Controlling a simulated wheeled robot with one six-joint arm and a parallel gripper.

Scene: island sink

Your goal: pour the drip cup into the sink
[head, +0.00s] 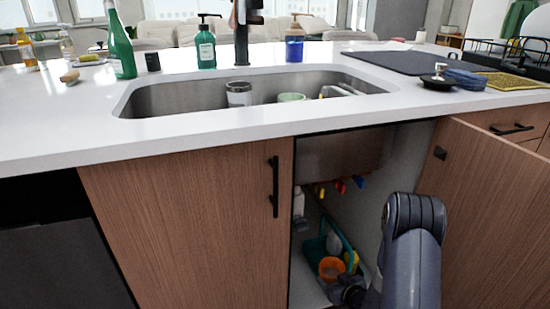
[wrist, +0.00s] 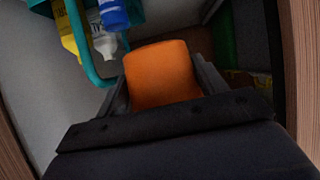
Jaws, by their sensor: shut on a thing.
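The orange drip cup (head: 331,268) is inside the open cabinet under the sink, beside a teal caddy. In the wrist view the orange cup (wrist: 161,74) sits between the two fingers of my gripper (wrist: 163,88), which is shut on it. In the head view my gripper (head: 350,290) is low in the cabinet opening, partly hidden by my arm. The cup's inside and contents cannot be seen. The steel sink (head: 180,98) is set in the white counter above and holds a grey-white cup (head: 239,93) and a green cup (head: 291,97).
The teal caddy (head: 345,238) with bottles stands close to the cup. The right cabinet door (head: 495,215) is open; the left door (head: 190,220) is shut. Coloured valve handles (head: 340,186) hang under the basin. A black faucet (head: 241,40) rises behind the sink.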

